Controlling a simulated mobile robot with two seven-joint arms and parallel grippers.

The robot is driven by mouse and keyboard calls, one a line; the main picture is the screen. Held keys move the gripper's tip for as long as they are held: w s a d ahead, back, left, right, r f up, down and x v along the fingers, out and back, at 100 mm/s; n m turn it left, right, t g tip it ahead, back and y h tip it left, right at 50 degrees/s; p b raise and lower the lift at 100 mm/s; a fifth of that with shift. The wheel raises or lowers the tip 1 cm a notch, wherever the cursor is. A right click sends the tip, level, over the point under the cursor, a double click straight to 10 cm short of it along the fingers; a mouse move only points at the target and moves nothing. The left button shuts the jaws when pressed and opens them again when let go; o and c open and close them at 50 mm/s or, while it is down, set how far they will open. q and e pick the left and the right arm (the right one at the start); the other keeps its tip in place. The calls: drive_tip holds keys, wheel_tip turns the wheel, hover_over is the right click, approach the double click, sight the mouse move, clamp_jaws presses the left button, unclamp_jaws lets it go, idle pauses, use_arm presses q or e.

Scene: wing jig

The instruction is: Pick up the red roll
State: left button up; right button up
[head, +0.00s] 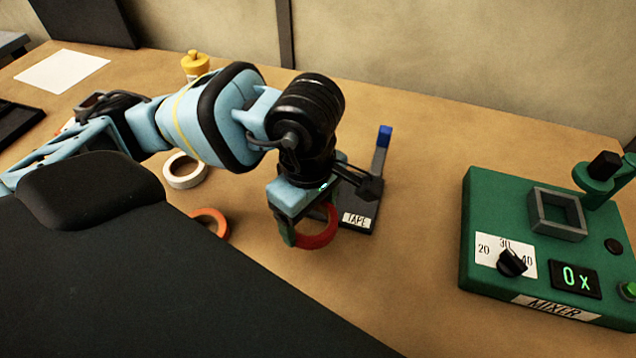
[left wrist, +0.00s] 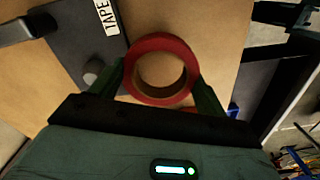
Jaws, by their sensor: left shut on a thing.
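The red roll (head: 318,238) is a ring of red tape. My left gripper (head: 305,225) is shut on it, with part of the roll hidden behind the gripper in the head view. In the left wrist view the red roll (left wrist: 161,70) sits between the two green fingers of my left gripper (left wrist: 160,88), one on each side of it. I cannot tell whether the roll touches the table. My right gripper is not in view.
A dark stand labelled TAPE (head: 357,220) is close beside the roll. A white roll (head: 184,171) and an orange roll (head: 212,219) lie to the left. A green mixer (head: 480,205) stands at the right. The table between stand and mixer is clear.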

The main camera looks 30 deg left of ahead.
use_arm(q)
drive_tip(key=shift+s+d+r, duration=0.1)
drive_tip(key=shift+s+d, duration=0.2)
drive_tip(key=shift+s, duration=0.45)
drive_tip(key=shift+s+d+r, duration=0.1)
drive_tip(key=shift+s+d, duration=0.15)
drive_tip(key=shift+s, duration=0.5)
drive_tip(key=shift+s+d, duration=0.3)
drive_tip(key=shift+s, duration=0.45)
